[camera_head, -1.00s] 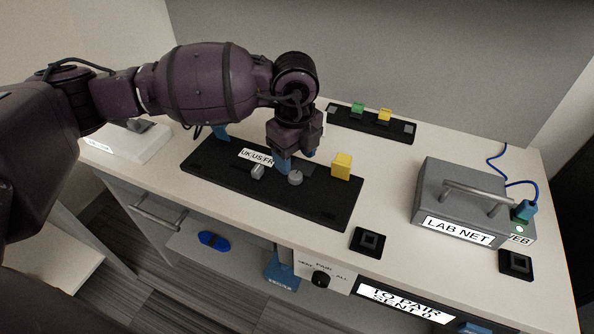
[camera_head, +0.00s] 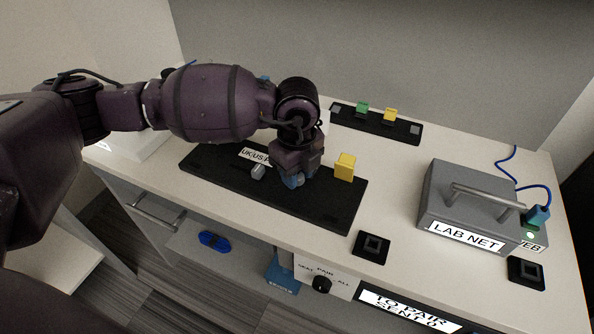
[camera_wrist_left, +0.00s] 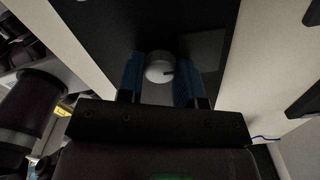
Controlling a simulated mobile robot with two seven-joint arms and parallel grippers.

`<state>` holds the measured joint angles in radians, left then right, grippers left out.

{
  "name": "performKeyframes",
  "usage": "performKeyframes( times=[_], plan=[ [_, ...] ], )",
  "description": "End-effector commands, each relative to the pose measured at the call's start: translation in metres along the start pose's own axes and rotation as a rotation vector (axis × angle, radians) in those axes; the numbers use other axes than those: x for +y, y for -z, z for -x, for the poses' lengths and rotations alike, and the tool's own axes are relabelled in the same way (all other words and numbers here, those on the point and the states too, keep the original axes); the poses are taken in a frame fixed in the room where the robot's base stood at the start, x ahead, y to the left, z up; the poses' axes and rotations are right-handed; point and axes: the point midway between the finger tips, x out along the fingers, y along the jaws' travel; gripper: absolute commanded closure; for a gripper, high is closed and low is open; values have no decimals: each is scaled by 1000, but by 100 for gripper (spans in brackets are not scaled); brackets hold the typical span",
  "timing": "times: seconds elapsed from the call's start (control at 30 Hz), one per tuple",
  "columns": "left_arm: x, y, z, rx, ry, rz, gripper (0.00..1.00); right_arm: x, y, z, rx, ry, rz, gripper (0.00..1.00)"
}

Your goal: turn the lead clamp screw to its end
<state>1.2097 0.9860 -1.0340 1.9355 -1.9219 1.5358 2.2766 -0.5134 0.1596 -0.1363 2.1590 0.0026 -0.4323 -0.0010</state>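A round grey knob with a dark slot, which looks like the clamp screw (camera_wrist_left: 159,69), sits on a black panel (camera_head: 335,215). My left gripper (camera_head: 296,182) is lowered over it and points down. In the left wrist view its two blue fingers (camera_wrist_left: 160,78) stand on either side of the knob, with no clear gap at either side. In the head view the gripper mostly covers this knob. A second grey knob (camera_head: 258,172) stands on the panel just left of the gripper. My right gripper is not in view.
A yellow block (camera_head: 345,167) stands on the panel, close to the right of the gripper. A black strip with green and yellow blocks (camera_head: 374,122) lies behind. The grey LAB NET box (camera_head: 470,205) stands at right.

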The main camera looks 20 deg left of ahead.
Motion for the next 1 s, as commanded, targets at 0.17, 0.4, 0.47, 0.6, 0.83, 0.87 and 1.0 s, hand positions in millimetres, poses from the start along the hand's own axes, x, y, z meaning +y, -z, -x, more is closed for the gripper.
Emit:
performKeyframes(
  times=[0.17, 0.4, 0.47, 0.6, 0.83, 0.87, 1.0],
  plan=[
    [0, 0, 0, 0, -1, -1, 91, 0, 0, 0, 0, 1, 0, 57],
    [0, 0, 2, -1, 1, -45, 91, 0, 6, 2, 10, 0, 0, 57],
    [0, 0, 3, -2, 1, -71, 91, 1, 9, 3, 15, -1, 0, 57],
    [0, 0, 4, -3, 3, -160, 91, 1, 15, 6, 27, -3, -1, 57],
    [0, 0, 5, -3, 3, -363, 91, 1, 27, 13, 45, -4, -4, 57],
    [0, 0, 5, -3, 2, -391, 91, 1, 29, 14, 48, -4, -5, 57],
    [0, 0, 4, -3, 2, -525, 91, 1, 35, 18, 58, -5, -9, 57]
  ],
)
